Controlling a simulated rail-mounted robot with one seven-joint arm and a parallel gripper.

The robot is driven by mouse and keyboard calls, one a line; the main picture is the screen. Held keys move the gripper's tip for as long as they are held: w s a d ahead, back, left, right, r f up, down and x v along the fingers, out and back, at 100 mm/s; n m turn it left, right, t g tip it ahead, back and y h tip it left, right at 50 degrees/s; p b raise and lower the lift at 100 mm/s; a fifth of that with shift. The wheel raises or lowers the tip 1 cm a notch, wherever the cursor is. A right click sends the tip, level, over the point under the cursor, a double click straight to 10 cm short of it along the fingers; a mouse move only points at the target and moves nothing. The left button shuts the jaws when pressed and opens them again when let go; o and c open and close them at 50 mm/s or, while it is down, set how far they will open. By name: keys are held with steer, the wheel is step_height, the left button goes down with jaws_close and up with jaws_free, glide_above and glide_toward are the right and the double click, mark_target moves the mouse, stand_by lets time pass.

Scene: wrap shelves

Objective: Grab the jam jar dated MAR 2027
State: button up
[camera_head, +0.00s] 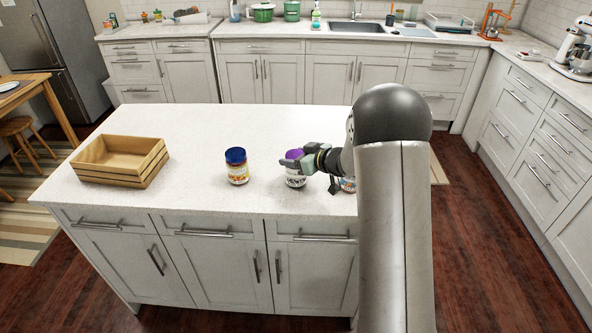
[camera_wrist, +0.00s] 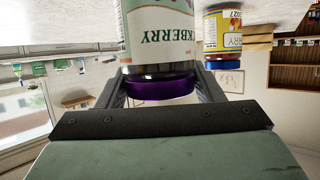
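A jar with a purple lid (camera_head: 295,155) stands upright on the island counter. In the wrist view, which is upside down, its label ends in "KBERRY" and the purple lid (camera_wrist: 162,88) faces me; no date is readable on it. My gripper (camera_head: 296,165) has its fingers on either side of this jar, also in the wrist view (camera_wrist: 160,80); whether they press on it is unclear. A jar with a blue lid (camera_head: 236,167) stands to the left; the wrist view shows "2027" on its label (camera_wrist: 222,32), month unreadable. A third jar (camera_head: 348,185) is mostly hidden by my arm.
A wooden crate (camera_head: 120,162) stands at the left of the white island counter (camera_head: 195,125). The counter between crate and blue-lidded jar is clear. The island's front edge lies close in front of the jars.

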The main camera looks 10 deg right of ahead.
steer(key=shift+r, duration=0.1)
jaws_close()
steer(key=shift+r, duration=0.1)
